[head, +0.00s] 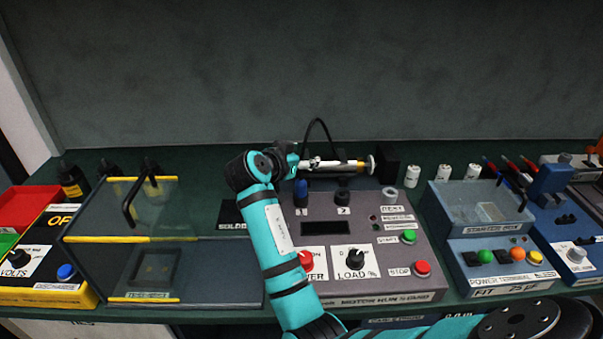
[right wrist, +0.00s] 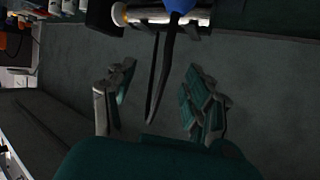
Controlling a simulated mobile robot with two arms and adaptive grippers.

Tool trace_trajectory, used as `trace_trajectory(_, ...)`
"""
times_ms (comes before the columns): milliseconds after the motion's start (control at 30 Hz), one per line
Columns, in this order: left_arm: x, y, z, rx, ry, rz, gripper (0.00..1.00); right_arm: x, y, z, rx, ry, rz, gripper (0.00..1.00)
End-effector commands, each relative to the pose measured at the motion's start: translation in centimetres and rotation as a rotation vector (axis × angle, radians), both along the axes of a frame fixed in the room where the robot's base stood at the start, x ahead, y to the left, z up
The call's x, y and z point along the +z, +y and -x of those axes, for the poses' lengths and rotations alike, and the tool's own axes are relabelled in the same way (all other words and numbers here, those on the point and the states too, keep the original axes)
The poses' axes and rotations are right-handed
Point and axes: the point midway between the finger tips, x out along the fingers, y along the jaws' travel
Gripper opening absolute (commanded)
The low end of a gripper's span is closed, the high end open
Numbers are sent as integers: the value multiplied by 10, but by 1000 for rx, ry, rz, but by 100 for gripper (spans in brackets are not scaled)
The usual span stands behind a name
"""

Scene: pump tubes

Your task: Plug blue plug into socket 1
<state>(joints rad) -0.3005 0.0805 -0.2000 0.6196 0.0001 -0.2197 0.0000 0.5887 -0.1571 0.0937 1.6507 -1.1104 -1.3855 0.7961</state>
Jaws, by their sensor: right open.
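A blue piece with a dark cable is cut off at the top of the right wrist view (right wrist: 181,5). A black plug or knob (head: 343,196) stands at the position marked 2. My right gripper (head: 298,163) is behind and above the blue plug, partly hidden by its own wrist. In the right wrist view its fingers (right wrist: 154,100) are spread, with the cable passing in view between them. My left gripper is not in view.
A silver cylinder (head: 337,165) lies behind the panel, below a black cable loop (head: 318,123). White cylinders (head: 412,176) stand near the back. A dark wall (head: 300,70) closes the rear.

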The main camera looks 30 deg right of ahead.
Motion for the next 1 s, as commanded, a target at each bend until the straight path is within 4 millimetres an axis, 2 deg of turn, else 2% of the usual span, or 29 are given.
trace_trajectory(100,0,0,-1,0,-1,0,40,17,0,0,0,-3,-1,53)
trace_trajectory(233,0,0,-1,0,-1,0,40,27,0,0,0,0,-1,53)
trace_trajectory(1000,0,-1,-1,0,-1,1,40,29,0,0,0,1,0,53)
